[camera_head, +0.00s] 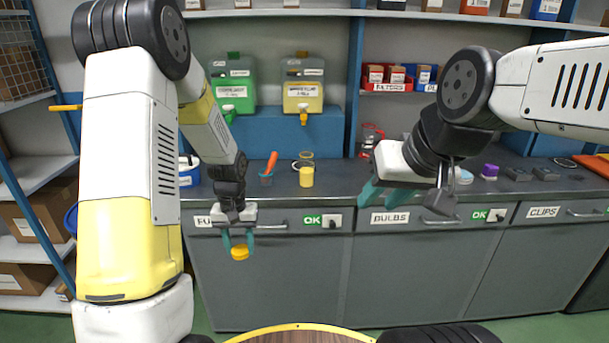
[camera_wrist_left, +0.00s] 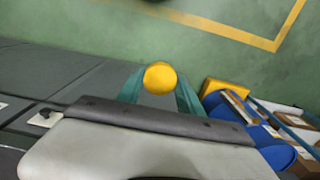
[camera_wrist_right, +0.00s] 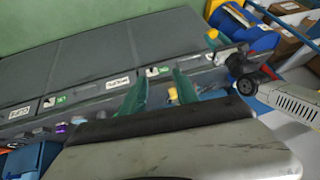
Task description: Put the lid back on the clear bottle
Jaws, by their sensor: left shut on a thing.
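A yellow lid (camera_head: 240,253) is between the teal fingertips of my left gripper (camera_head: 239,246), which is shut on it. The lid hangs in front of the grey drawers, below the counter's edge. The left wrist view also shows the lid (camera_wrist_left: 160,78) between the fingers. A clear bottle (camera_head: 306,176) with yellow contents stands upright on the counter, to the right of and above my left gripper in the head view. My right gripper (camera_head: 382,197) is near the counter's front edge, right of the bottle. Its fingers are apart and empty in the right wrist view (camera_wrist_right: 161,84).
The dark counter (camera_head: 340,184) runs along the wall. An orange-handled tool (camera_head: 271,163) stands left of the bottle. Green (camera_head: 236,92) and yellow (camera_head: 303,97) containers stand on a blue stand behind. A red bin (camera_head: 384,78) is to the right. Drawers line the counter front.

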